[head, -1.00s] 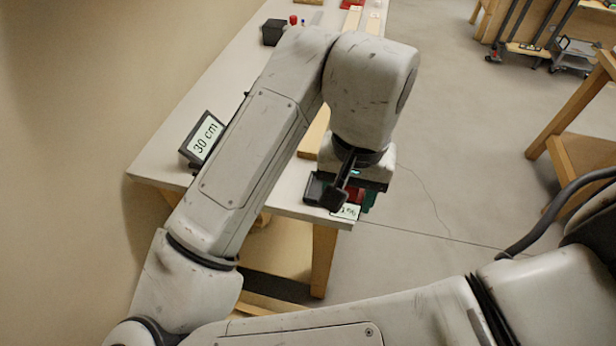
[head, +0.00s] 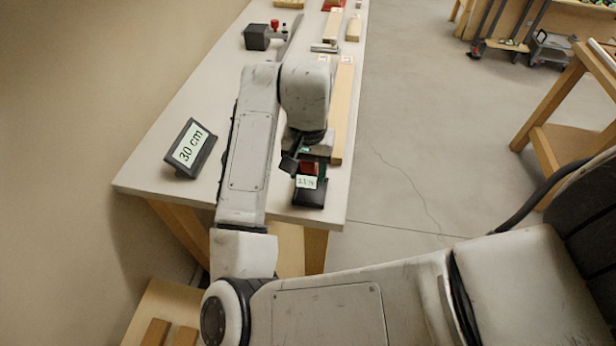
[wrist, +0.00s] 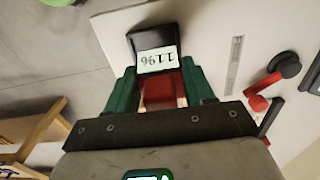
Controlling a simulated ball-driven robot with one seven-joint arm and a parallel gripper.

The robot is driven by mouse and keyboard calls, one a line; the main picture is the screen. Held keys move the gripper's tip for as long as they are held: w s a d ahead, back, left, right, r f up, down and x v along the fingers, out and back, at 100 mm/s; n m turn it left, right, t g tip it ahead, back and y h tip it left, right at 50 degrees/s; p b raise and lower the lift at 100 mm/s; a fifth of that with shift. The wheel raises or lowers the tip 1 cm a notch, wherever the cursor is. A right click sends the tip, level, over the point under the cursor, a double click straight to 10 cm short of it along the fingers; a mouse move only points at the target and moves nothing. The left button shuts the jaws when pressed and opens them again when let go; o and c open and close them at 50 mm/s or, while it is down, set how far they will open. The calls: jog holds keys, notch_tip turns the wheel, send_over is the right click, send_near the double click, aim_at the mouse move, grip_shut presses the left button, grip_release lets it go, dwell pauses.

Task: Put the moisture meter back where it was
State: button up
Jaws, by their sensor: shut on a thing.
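The moisture meter is a dark handheld device with a pale display (head: 306,182) and a red part. It is over the near end of the white bench (head: 165,160), left of its right edge. My gripper (head: 308,168) is shut on it. In the wrist view, the green fingers of my gripper (wrist: 160,92) close on both sides of the meter's red part. The meter's black head and display (wrist: 156,60) stick out beyond the fingertips, with the digits upside down. I cannot tell whether the meter touches the bench top.
A "30 cm" sign (head: 190,147) stands on the bench left of my arm. A wooden board (head: 342,110) lies just beyond my gripper along the right edge. The bench between sign and block is clear.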

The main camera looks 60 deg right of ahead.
aim_at(308, 182)
jog(key=shift+f, duration=1.5)
jog(key=shift+f, duration=0.4)
jog(key=shift+f+b, duration=0.2)
jog(key=shift+b, duration=0.2)
jog(key=o, duration=1.2)
jog(key=shift+c, duration=0.2)
jog(key=shift+r, duration=0.15)
notch_tip(308, 182, up, 13)
jog(key=shift+p, duration=1.15)
